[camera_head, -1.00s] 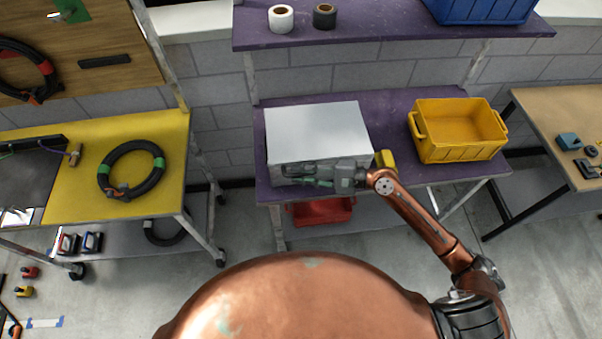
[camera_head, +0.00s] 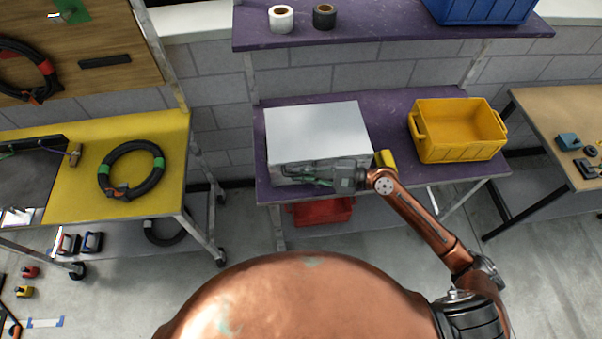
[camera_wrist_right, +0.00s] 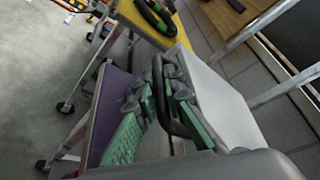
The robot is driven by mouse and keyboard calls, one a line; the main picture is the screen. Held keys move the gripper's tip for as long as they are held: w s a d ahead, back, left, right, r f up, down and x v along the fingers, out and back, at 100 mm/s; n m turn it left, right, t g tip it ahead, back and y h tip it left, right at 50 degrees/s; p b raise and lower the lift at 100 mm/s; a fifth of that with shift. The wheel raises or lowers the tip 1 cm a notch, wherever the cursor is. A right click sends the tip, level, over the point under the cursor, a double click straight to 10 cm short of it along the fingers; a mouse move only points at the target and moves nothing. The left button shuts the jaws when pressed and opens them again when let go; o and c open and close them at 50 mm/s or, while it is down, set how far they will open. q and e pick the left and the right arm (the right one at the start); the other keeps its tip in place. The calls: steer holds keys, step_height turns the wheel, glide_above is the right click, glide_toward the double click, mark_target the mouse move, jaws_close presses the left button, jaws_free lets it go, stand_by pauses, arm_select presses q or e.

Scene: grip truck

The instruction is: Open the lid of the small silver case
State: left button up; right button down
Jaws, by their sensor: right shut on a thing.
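The silver case (camera_head: 317,130) sits on the purple table, its pale flat lid down. It also shows at the right of the right wrist view (camera_wrist_right: 222,100). My right gripper (camera_head: 292,176) lies along the case's front face, in front of the lid's near edge. In the right wrist view its green-padded fingers (camera_wrist_right: 166,88) are shut on a dark handle (camera_wrist_right: 160,100) at the case's front. The fingers partly hide the handle and the case front. My left gripper is not in view.
A yellow bin (camera_head: 458,132) stands right of the case on the purple table (camera_head: 392,112). A small yellow object (camera_head: 385,159) sits behind my right wrist. A purple shelf (camera_head: 385,32) runs above. A red bin (camera_head: 322,211) is below the table.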

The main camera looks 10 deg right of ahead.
steer(key=w+r+m+g+p, duration=0.1)
steer(key=w+r+m+p, duration=0.1)
steer(key=r+p, duration=0.5)
steer(key=w+r+m+g+h+p, duration=0.1)
steer(key=w+r+p, duration=0.3)
steer(key=r+p, duration=0.4)
steer(key=shift+w+r+m+p, duration=0.35)
steer(key=shift+m+p, duration=0.15)
steer(key=shift+p, duration=1.55)
steer(key=shift+f, duration=0.1)
steer(key=c, duration=2.3)
jaws_free()
steer(key=v, duration=1.2)
steer(key=shift+w, duration=0.15)
